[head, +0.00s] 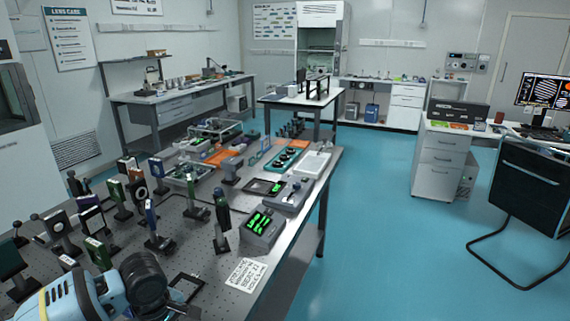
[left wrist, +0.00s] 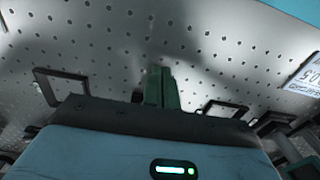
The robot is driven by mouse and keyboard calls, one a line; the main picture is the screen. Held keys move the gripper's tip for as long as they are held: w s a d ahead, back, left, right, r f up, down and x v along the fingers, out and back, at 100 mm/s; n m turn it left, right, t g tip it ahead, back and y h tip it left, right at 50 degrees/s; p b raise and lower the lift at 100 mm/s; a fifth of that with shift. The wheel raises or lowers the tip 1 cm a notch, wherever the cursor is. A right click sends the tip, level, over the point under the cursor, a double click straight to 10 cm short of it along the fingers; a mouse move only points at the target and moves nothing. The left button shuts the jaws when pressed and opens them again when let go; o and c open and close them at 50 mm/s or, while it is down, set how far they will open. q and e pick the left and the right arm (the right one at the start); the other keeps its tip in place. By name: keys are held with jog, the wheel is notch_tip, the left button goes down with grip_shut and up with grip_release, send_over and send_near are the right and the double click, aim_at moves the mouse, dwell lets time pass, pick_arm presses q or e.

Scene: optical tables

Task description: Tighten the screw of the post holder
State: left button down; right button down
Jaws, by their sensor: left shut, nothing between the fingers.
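Several optic mounts on dark posts stand upright on the perforated optical table, such as one with a green top (head: 222,215) and one with a blue top (head: 151,220). Their post holders sit at the feet, for example a dark post holder (head: 221,243). I cannot tell which one the task means, and its screw is too small to make out. My blue left arm with its black wrist comes in at the bottom left of the head view. In the left wrist view my left gripper (left wrist: 162,88) is shut and empty over the perforated plate. My right gripper is not in view.
A grey box with green digits (head: 262,228) and a white printed card (head: 245,274) lie near the optical table's right edge (head: 300,224). A white tray (head: 312,164) and a teal tray (head: 286,158) stand farther back.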

pick_arm(q)
jog(key=shift+d, duration=0.2)
jog(key=shift+r, duration=0.2)
jog(key=shift+s+d+r, duration=0.1)
jog(key=shift+r, duration=2.75)
